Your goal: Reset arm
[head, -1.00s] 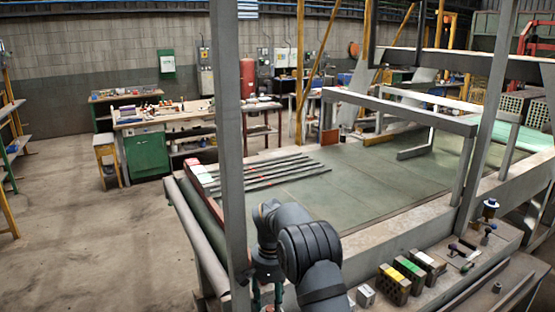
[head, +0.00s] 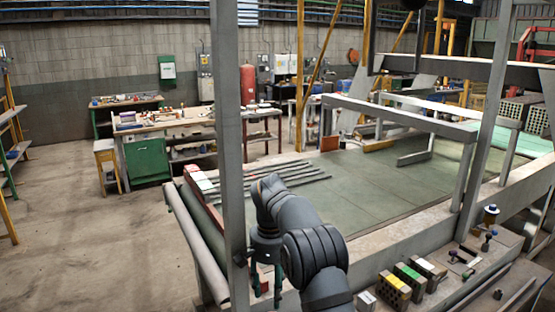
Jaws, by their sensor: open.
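My gripper (head: 266,284) hangs downward from my arm at the lower middle of the head view, just right of the grey upright post. Part of the gripper's left side is close to or behind the post, and my wrist covers a part of the table's near edge.
A grey post (head: 229,150) stands right beside my gripper. Several hollow bricks with coloured tops, one yellow (head: 394,285), sit on the ledge at lower right. Long metal bars (head: 275,178) lie on the table. A green cabinet (head: 148,158) stands behind, with open floor at left.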

